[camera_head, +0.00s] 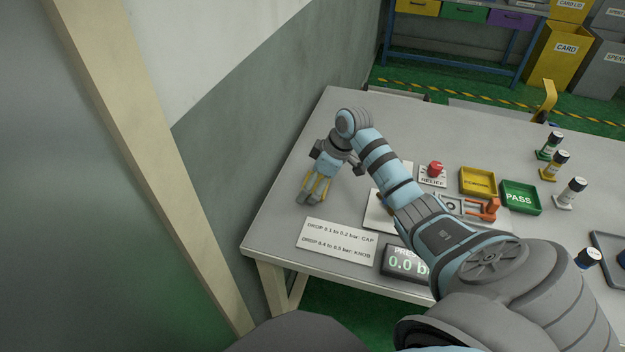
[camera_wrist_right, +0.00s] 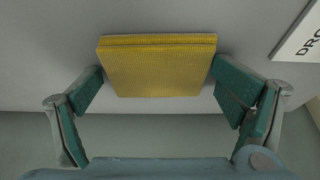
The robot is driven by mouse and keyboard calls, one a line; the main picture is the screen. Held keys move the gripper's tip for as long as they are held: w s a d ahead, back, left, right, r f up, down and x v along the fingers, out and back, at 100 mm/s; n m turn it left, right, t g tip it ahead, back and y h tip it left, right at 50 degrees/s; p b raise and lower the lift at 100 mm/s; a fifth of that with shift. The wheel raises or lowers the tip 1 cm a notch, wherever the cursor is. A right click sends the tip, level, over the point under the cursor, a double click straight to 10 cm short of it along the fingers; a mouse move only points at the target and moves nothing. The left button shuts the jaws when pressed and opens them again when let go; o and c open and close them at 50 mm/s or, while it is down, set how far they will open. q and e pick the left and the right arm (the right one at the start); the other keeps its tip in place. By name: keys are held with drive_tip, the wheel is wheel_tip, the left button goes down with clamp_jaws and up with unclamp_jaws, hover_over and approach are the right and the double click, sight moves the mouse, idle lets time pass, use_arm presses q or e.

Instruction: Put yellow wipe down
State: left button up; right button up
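The yellow wipe (camera_wrist_right: 157,70) is a thick textured square pad, seen in the right wrist view between the two teal finger pads. Both fingertips meet its opposite side edges. My right gripper (camera_head: 311,198) points down over the left end of the grey table (camera_head: 290,226), just left of and above the white DROP card. In the head view only small yellowish bits show at its fingers, and I cannot make out the wipe there. Whether the wipe touches the tabletop is unclear. My left gripper is in neither view.
The white DROP card (camera_head: 337,241) lies close to the gripper. A pressure display (camera_head: 405,263), a red relief button (camera_head: 435,168), a yellow tray (camera_head: 478,182), a green PASS tray (camera_head: 520,197) and several small bottles (camera_head: 571,192) stand further right. The table's far left is clear.

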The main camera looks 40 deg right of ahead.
drive_tip(key=shift+d, duration=0.15)
drive_tip(key=shift+r, duration=0.1)
drive_tip(key=shift+r, duration=0.25)
drive_tip(key=p+v, duration=0.2)
drive_tip(key=v, duration=1)
drive_tip(key=shift+r+p, duration=0.3)
drive_tip(key=shift+p, duration=0.05)
drive_tip(key=shift+r, duration=0.1)
